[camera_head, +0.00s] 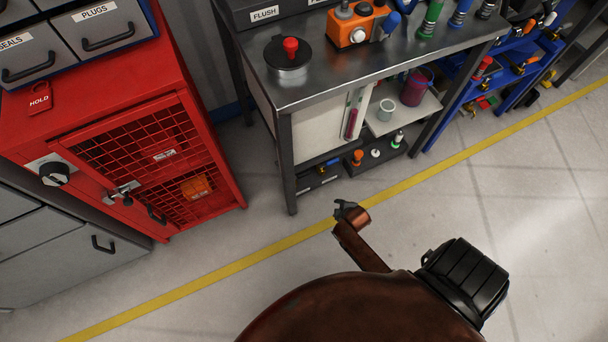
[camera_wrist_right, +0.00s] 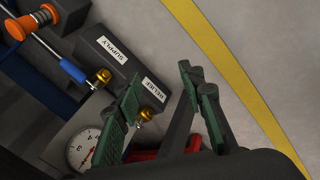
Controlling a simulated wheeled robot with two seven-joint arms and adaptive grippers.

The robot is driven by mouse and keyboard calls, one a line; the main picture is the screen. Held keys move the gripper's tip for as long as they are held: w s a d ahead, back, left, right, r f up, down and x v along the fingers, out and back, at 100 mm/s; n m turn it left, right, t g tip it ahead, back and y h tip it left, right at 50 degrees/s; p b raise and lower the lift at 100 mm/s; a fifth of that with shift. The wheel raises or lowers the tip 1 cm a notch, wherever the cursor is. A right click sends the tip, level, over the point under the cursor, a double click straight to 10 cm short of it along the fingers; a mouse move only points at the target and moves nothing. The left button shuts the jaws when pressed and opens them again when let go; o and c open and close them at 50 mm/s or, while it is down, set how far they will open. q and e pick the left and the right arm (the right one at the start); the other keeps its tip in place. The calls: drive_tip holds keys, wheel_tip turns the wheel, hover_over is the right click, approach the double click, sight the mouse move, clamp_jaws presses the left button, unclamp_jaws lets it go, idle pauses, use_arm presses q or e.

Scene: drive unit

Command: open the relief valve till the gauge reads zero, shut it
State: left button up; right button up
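In the right wrist view, a dark block carries the labels SUPPLY and RELIEF. The brass relief valve knob (camera_wrist_right: 147,114) sits by the RELIEF label (camera_wrist_right: 152,90). A white round gauge (camera_wrist_right: 82,148) shows at lower left; its needle is too small to read surely. My right gripper (camera_wrist_right: 160,72) is open, with green pads. Its left finger partly covers the block beside the relief knob, and the knob shows in the gap between the fingers. Nothing is held, and I cannot tell contact. My left gripper is not in view.
A second brass knob (camera_wrist_right: 103,76) sits by the SUPPLY label. In the head view, a steel bench (camera_head: 310,90) and red cabinet (camera_head: 60,110) stand behind a yellow floor line (camera_head: 180,296). Floor at right is clear.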

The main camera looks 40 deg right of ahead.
sight(305, 175)
drive_tip(key=w+f+n+t+b, duration=0.1)
drive_tip(key=w+n, duration=0.1)
drive_tip(key=w, duration=0.4)
drive_tip(key=w+n+t+b, duration=0.1)
drive_tip(key=w+n, duration=0.1)
drive_tip(key=w, duration=0.5)
drive_tip(key=w+f+n+t+b, duration=0.1)
drive_tip(key=w, duration=0.6)
drive_tip(key=shift+w+d+f+n+t, duration=0.25)
drive_tip(key=shift+f+n+t, duration=0.05)
drive_tip(key=shift+f+n, duration=0.1)
drive_tip(key=b+x, duration=0.3)
drive_tip(key=x, duration=0.1)
drive_tip(key=shift+d+r, duration=0.1)
drive_tip(key=shift+w, duration=0.25)
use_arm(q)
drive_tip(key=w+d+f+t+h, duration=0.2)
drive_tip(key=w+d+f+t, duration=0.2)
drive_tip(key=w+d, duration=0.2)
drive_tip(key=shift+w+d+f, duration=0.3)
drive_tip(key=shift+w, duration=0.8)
use_arm(e)
clamp_jaws()
